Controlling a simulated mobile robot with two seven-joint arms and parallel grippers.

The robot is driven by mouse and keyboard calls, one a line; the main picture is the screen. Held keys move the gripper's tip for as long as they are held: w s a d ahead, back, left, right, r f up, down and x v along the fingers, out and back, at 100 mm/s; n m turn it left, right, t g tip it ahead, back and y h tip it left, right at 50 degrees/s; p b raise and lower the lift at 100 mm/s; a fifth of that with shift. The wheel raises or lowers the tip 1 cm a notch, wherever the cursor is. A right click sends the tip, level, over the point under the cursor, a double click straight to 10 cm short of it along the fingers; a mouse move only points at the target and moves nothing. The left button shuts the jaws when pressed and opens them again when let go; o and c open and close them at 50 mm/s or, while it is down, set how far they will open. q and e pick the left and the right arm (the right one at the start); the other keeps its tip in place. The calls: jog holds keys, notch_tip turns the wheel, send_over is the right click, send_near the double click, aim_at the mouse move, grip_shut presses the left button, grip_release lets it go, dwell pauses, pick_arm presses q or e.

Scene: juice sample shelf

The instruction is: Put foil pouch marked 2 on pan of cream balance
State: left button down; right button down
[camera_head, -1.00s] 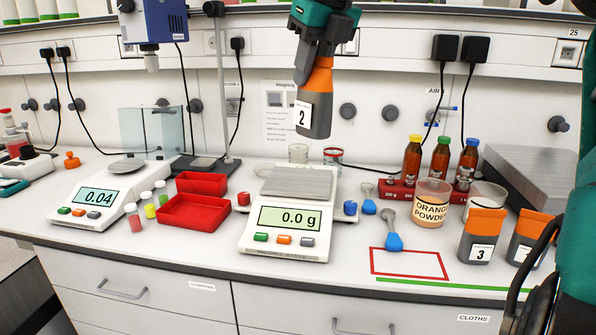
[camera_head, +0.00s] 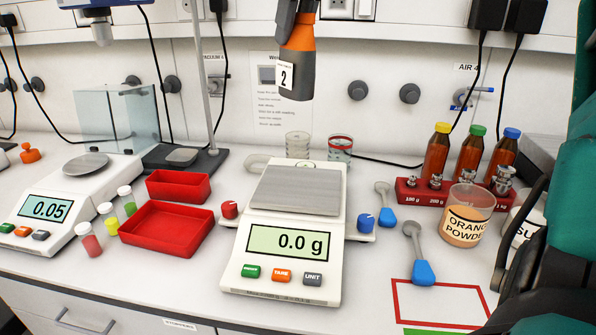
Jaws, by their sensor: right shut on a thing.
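The foil pouch marked 2 (camera_head: 298,75), dark grey with an orange top and a white label, hangs upright in my right gripper (camera_head: 298,22). The gripper is shut on its top, at the upper edge of the head view; its upper part is cut off. The cream balance (camera_head: 282,288) stands at the centre of the bench. Its square metal pan (camera_head: 298,190) is bare and its display reads 0.0 g. The pouch appears above and behind the pan in the picture, clear of it. My left gripper is not in view.
Red trays (camera_head: 166,228) and small vials stand left of the balance, with a second balance (camera_head: 60,205) further left. Glass beakers (camera_head: 298,145) stand behind the pan.

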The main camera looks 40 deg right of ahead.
notch_tip(320, 180, down, 20)
jog(key=b, duration=0.2)
dwell(0.4)
jog(key=shift+w+d, duration=0.1)
jog(key=c, duration=1.4)
grip_release()
jog(key=shift+b, duration=0.3)
jog(key=o, duration=0.5)
